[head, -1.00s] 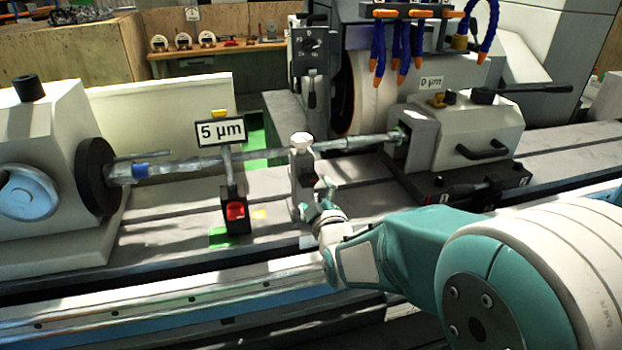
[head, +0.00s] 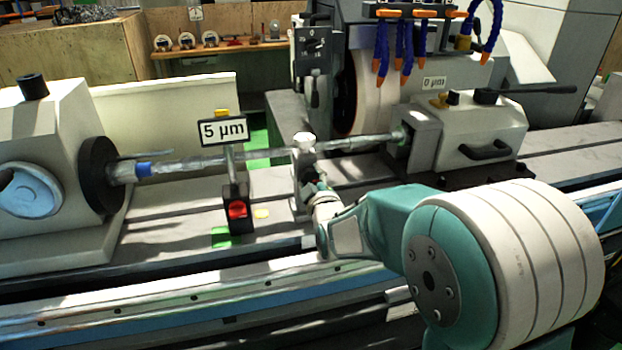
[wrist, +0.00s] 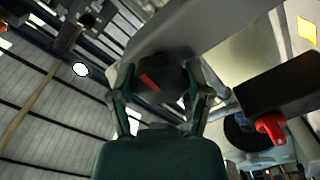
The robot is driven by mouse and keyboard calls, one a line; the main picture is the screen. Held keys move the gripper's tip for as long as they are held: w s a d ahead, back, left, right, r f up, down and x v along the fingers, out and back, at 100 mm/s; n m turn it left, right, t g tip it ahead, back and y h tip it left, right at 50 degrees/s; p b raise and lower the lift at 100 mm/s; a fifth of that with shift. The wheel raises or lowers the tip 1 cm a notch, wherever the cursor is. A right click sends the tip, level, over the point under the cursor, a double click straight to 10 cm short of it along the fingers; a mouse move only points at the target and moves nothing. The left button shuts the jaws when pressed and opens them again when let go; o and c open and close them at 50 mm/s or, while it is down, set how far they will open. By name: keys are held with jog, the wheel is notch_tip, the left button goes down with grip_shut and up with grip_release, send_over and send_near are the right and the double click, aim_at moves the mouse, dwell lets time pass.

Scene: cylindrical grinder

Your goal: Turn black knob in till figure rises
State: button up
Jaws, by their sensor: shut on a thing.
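The black knob (wrist: 165,82) with a red mark fills the middle of the wrist view. My gripper (wrist: 160,90) has its fingers on both sides of it and is shut on it. In the head view my gripper (head: 318,190) is at the front of the right-hand grey steady-rest (head: 302,172) on the machine bed; the knob there is mostly hidden by it. The white sign (head: 222,130) above the left-hand rest reads 5 µm. A smaller label (head: 434,83) on the tailstock reads 0 µm.
A long shaft (head: 200,162) runs from the left headstock (head: 40,130) to the tailstock (head: 485,125). A second rest with a red knob (head: 237,209) stands left of my gripper; the red knob shows in the wrist view (wrist: 270,128). Blue hoses (head: 405,50) hang behind.

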aim_at(309, 169)
jog(key=shift+f+m, duration=0.15)
jog(key=shift+m, duration=0.15)
jog(key=shift+f+m, duration=0.1)
jog(key=shift+m, duration=2.9)
jog(key=o, duration=1.2)
jog(key=shift+a, duration=0.1)
jog(key=shift+c, duration=0.2)
notch_tip(309, 169, up, 10)
jog(key=shift+a, duration=0.1)
